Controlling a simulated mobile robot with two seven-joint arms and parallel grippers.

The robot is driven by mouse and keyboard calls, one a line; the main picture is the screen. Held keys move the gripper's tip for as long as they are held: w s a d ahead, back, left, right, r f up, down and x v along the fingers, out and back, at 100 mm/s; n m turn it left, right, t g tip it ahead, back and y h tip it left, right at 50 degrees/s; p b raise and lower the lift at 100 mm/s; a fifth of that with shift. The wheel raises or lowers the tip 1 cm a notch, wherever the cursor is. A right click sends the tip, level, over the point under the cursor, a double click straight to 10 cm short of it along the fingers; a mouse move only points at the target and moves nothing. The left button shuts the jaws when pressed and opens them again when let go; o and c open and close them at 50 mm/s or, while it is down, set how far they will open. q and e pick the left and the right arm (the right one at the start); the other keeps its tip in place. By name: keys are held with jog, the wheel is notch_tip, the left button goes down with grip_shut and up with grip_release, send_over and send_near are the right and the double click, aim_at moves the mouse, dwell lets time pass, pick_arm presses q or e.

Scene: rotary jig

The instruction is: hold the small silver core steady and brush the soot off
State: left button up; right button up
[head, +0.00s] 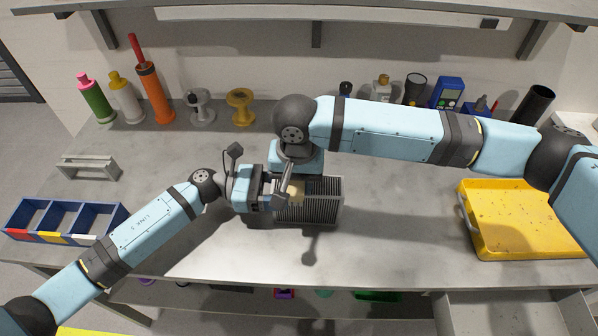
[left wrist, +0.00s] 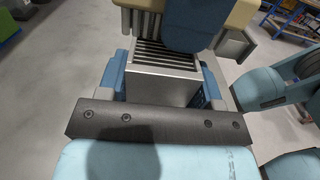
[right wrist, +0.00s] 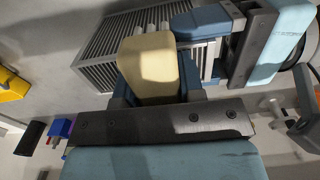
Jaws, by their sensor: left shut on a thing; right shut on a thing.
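The small silver core (left wrist: 160,85) is a box with slots along its top; it sits between the blue fingers of my left gripper (head: 278,190), which is shut on it. In the right wrist view, a finned side of the core (right wrist: 207,62) shows beside the brush. My right gripper (head: 293,180) is shut on the brush, a beige block (right wrist: 148,65) with pale bristles. The brush is close against the core; I cannot tell whether the bristles touch it. In the head view, the arms hide most of the core.
A grey slatted box (head: 318,208) stands on the table just under both grippers. A yellow tray (head: 480,240) is at the right, a blue divided bin (head: 30,212) at the left. Bottles, an orange tube (head: 155,95) and tools line the back. The front middle is clear.

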jog(key=shift+s, duration=0.5)
jog(key=shift+s+r, duration=0.1)
jog(key=shift+r, duration=4.05)
